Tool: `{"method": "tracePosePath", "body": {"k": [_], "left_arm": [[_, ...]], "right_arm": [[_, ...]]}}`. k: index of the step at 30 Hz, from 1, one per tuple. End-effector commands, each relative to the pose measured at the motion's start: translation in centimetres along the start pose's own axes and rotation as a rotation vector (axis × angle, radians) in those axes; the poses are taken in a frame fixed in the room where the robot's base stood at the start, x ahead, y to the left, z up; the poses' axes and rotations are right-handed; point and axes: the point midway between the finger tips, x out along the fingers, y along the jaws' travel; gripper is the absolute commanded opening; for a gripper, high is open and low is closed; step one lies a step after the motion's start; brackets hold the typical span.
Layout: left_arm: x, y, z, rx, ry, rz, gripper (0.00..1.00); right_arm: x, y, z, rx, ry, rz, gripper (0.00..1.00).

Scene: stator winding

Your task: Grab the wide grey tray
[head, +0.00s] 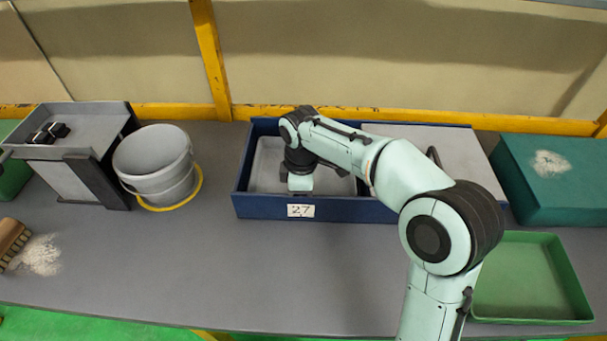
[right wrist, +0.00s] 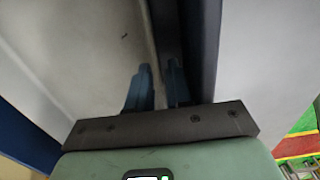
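The wide grey tray (head: 266,171) sits inside a dark blue box (head: 256,207) with a "27" label, in the head view. In the right wrist view its pale floor (right wrist: 75,50) fills the left side, and its rim runs between my fingertips. My right gripper (right wrist: 158,88) points down into the box, with one blue finger inside the tray and the other in the narrow gap beyond the rim. The fingers look close against the rim, shut on it. In the head view my right arm hides part of the tray and the fingertips. My left gripper is not in view.
A flat grey surface (head: 455,150) covers the box's right part. A teal box (head: 560,195) and an open green tray (head: 530,275) stand at right. A grey bucket (head: 150,160) and a grey stand (head: 85,125) are at left. The table's front middle is clear.

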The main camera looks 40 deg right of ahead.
Motion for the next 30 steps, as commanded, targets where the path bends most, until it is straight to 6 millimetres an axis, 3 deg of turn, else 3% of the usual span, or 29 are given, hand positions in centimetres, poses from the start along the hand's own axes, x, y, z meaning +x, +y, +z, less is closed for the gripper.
{"method": "tracePosePath", "body": {"k": [8,10,23,30], "left_arm": [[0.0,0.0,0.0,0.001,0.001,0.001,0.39],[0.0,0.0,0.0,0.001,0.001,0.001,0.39],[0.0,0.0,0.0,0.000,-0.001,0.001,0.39],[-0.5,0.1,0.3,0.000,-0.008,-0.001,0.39]], "right_arm": [[0.3,0.0,0.0,0.000,0.001,0.000,0.20],[0.3,0.0,0.0,0.000,0.000,0.000,0.00],[0.0,0.1,0.0,0.000,0.002,0.002,0.00],[-2.5,0.1,0.0,0.000,0.003,0.004,0.00]]}}
